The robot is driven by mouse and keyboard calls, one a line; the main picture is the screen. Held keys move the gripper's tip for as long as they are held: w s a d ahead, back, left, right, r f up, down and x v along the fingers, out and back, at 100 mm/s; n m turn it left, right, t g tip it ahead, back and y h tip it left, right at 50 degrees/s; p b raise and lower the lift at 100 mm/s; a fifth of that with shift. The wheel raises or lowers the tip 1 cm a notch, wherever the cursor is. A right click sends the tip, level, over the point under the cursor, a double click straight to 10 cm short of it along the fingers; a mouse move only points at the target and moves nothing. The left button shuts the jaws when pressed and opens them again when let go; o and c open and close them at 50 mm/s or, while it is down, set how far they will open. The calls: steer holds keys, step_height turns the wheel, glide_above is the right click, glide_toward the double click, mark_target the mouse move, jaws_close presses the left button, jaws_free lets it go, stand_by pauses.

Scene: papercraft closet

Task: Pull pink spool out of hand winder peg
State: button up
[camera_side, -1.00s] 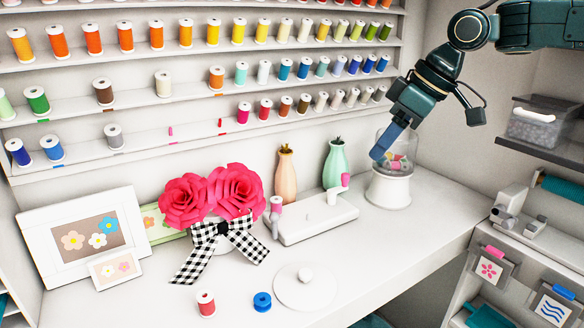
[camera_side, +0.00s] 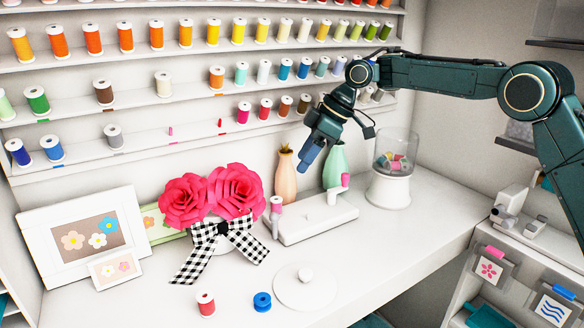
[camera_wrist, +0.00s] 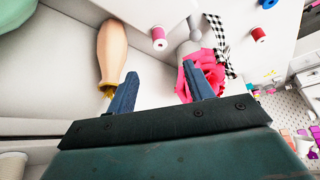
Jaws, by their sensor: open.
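The pink spool (camera_side: 276,204) sits on a peg at the left end of the white hand winder (camera_side: 312,222) on the desk. The spool also shows in the wrist view (camera_wrist: 158,36), above and between my fingers, apart from them. My gripper (camera_side: 307,166) is in the air above the winder, up and right of the pink spool in the side view. Its two blue fingers are open and empty in the wrist view (camera_wrist: 163,82).
An orange vase (camera_side: 287,178) and a green vase (camera_side: 335,166) stand behind the winder. Red paper flowers (camera_side: 212,195) with a checkered bow stand left of the spool. A red spool (camera_side: 205,303), a blue spool (camera_side: 262,302) and a white disc (camera_side: 306,290) lie in front.

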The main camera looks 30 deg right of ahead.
mark_target(276, 201)
steer(key=shift+w+a+f, duration=0.1)
steer(key=shift+f, duration=0.1)
steer(key=shift+x, duration=6.75)
steer(key=c, duration=1.1)
steer(key=shift+o, duration=0.2)
steer(key=shift+r, duration=2.35)
steer(key=shift+r, duration=1.45)
steer(key=shift+r, duration=0.1)
steer(key=shift+r, duration=1.4)
